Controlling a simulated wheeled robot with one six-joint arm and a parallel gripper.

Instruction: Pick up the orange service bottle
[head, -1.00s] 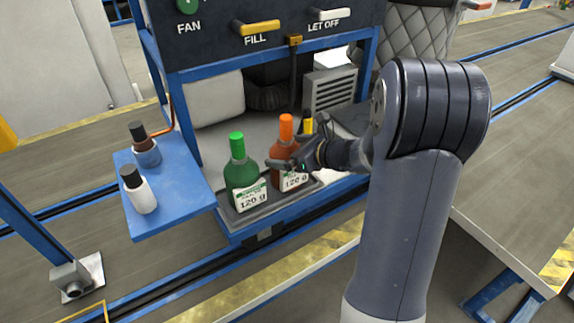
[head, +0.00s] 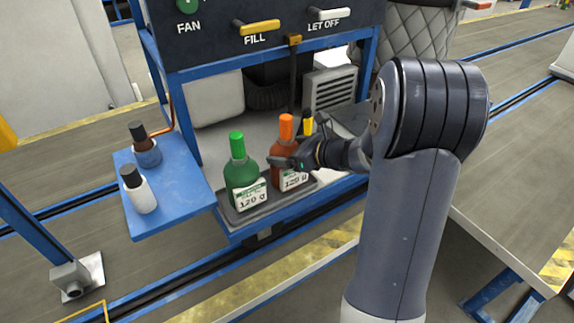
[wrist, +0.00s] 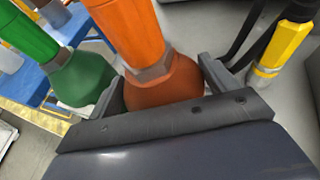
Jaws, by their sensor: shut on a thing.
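The orange service bottle (head: 287,160) has an orange cap and brown-orange body with a white label. It stands upright on the grey tray (head: 268,207), to the right of the green bottle (head: 243,176). My gripper (head: 284,164) reaches in from the right and is shut on the orange bottle's body. In the wrist view the orange bottle (wrist: 160,85) sits between the two fingers (wrist: 160,90), below its grey neck collar. The green bottle (wrist: 85,80) is close beside the left finger. Whether the orange bottle's base touches the tray is hard to tell.
A yellow-and-black bottle or tool (wrist: 281,48) stands to the right of the orange bottle, partly behind my arm in the head view. A blue side shelf (head: 170,197) at left holds a white bottle (head: 139,192) and a blue-banded dark-capped one (head: 145,148). The control panel hangs above.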

